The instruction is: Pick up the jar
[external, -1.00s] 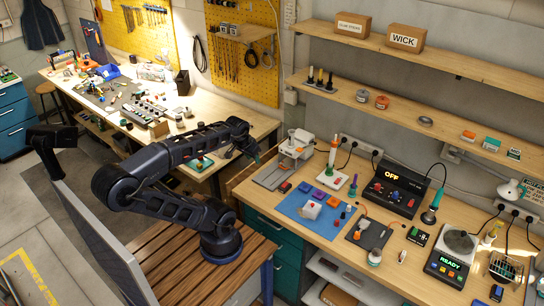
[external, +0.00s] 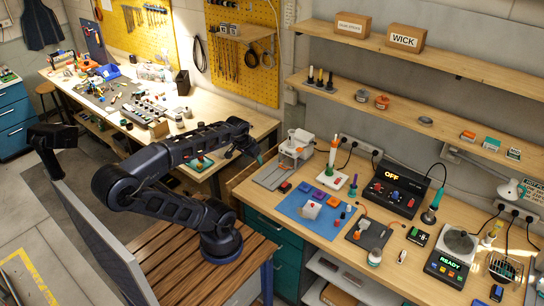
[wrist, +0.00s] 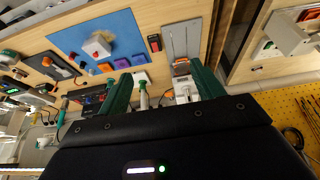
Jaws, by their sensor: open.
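A small pale jar with a dark band (external: 375,257) stands on the right-hand bench, in front of the dark tool tray. I cannot tell which one the task means. My gripper (external: 257,157) is in the air left of the right-hand bench, well away from all of these jars. In the wrist view its two green fingers (wrist: 163,85) are spread apart with nothing held between them.
A blue mat (external: 300,217) with small coloured blocks lies on the bench. A scale reading READY (external: 455,262) stands at the right. A grey machine (external: 296,150) is near my gripper.

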